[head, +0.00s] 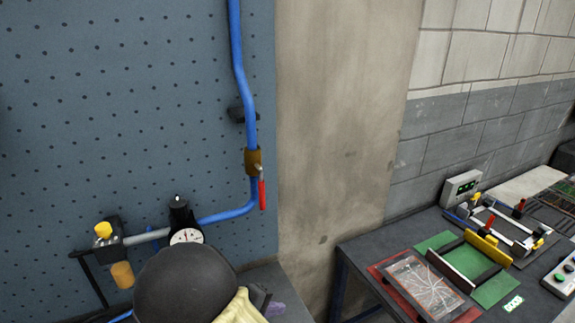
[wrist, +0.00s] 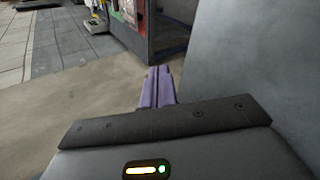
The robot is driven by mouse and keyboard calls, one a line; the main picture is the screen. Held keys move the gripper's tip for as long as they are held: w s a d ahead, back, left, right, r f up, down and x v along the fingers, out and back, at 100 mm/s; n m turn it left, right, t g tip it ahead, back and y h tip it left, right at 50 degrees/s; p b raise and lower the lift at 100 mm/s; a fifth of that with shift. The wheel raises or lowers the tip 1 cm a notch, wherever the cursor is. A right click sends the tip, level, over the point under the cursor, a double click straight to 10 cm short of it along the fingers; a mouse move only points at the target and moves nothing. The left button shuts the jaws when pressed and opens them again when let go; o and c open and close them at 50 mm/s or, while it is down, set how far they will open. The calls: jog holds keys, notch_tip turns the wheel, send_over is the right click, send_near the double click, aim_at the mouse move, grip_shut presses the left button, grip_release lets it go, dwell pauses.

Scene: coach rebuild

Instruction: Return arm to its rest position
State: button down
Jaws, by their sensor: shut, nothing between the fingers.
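My gripper (wrist: 158,72) shows in the wrist view as two purple fingers side by side, shut with nothing between them. They point away from the camera over a brownish floor, next to a grey surface on the right. In the head view my arm's rounded dark link and a cream part fill the bottom centre. A bit of purple at the lower edge there looks like my gripper, mostly cut off or hidden behind the arm.
A pegboard (head: 120,110) carries a blue pipe (head: 243,90) with a red-handled valve (head: 262,193) and a gauge (head: 187,236), close behind my arm. A workbench (head: 365,250) at right holds a green mat (head: 492,290) and fixtures. Open floor (wrist: 60,105) shows in the wrist view.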

jog(key=s+d+r+m+g+y, duration=0.1)
jog(key=s+d+r+m+y, duration=0.1)
jog(key=d, duration=0.4)
jog(key=s+d+r+m+g+y, duration=0.1)
jog(key=s+d+r+m+y, duration=0.1)
jog(key=s+d+m+y, duration=0.1)
jog(key=s+d+r+m+g+y+b, duration=0.1)
jog(key=s+d+r+m+y, duration=0.2)
jog(key=d, duration=0.6)
jog(key=shift+s+d+m+y, duration=0.3)
jog(key=shift+s+m, duration=0.3)
jog(key=shift+s, duration=0.6)
jog(key=shift+s+r, duration=0.15)
